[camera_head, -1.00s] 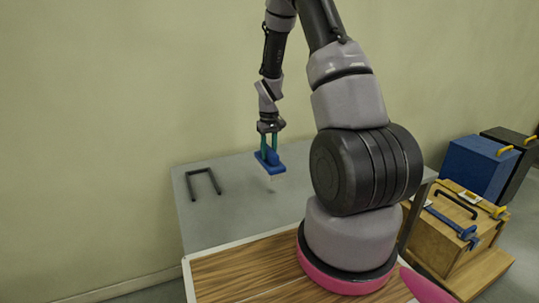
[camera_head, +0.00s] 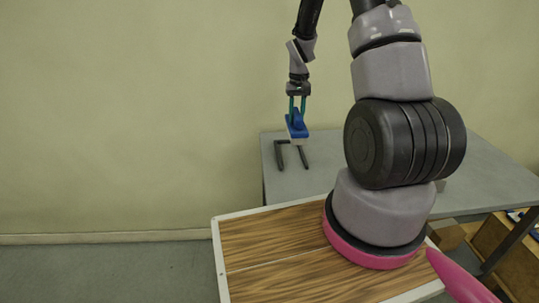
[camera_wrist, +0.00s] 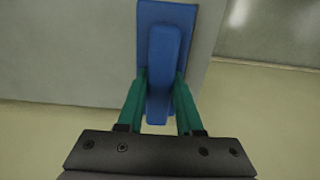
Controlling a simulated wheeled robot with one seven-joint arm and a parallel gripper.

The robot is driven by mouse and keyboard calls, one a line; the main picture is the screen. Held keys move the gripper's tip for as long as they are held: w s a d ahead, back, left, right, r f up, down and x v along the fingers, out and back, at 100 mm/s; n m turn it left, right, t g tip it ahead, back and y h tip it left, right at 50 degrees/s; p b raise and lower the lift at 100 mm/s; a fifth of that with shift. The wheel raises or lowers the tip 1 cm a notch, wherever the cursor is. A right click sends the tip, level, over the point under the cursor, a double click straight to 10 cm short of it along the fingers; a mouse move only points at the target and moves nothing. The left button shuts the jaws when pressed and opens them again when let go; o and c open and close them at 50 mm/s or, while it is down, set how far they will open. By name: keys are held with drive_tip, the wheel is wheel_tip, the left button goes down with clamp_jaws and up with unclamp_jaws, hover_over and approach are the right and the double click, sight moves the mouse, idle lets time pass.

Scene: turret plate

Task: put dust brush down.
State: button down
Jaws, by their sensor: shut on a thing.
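The dust brush (camera_head: 297,127) has a blue body and handle with a pale bristle edge below. My gripper (camera_head: 299,106) has teal fingers shut on its handle. In the head view the brush hangs upright at the far left end of the grey table (camera_head: 318,172), in front of part of a black U-shaped frame (camera_head: 304,157). I cannot tell its exact height above the table. In the wrist view the blue brush (camera_wrist: 165,60) lies between the fingers of my gripper (camera_wrist: 160,85), with the grey tabletop behind it. The bristles are hidden there.
The grey tabletop is bare to the right, partly hidden by my arm. A wood-grained surface with a pale rim (camera_head: 270,245) is at the front. Wooden boxes (camera_head: 515,250) stand at the lower right. A plain wall is close behind the table.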

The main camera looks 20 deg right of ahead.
sight(291, 128)
drive_tip(key=f, duration=0.2)
drive_tip(key=a+f, duration=0.1)
drive_tip(key=f, duration=0.2)
drive_tip(key=shift+w+a+f, duration=0.25)
drive_tip(key=shift+w+f, duration=0.1)
drive_tip(key=shift+w, duration=0.05)
drive_tip(key=shift+f, duration=2.05)
drive_tip(key=shift+f, duration=0.2)
drive_tip(key=c, duration=0.6)
unclamp_jaws()
drive_tip(key=shift+o, duration=0.2)
drive_tip(key=shift+r, duration=0.1)
